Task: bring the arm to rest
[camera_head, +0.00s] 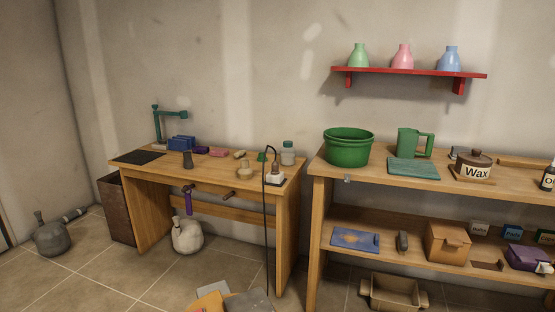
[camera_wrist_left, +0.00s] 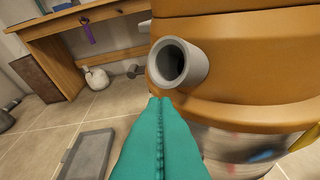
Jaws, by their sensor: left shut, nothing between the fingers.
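My left gripper (camera_wrist_left: 160,102) shows in the left wrist view as two teal fingers pressed together along a middle seam, with nothing between them. Its tips point at a large orange drum (camera_wrist_left: 240,100) and appear just below the drum's grey round spout (camera_wrist_left: 183,62). I cannot tell whether the tips touch the drum. Neither arm shows in the head view. My right gripper is in no view.
A wooden workbench (camera_head: 150,165) with tools stands at the left, and wooden shelving (camera_head: 318,190) at the right. A grey tray (camera_wrist_left: 86,156) lies on the tiled floor left of the fingers. A white jug-like container (camera_head: 187,236) stands under the bench. Floor tiles between are open.

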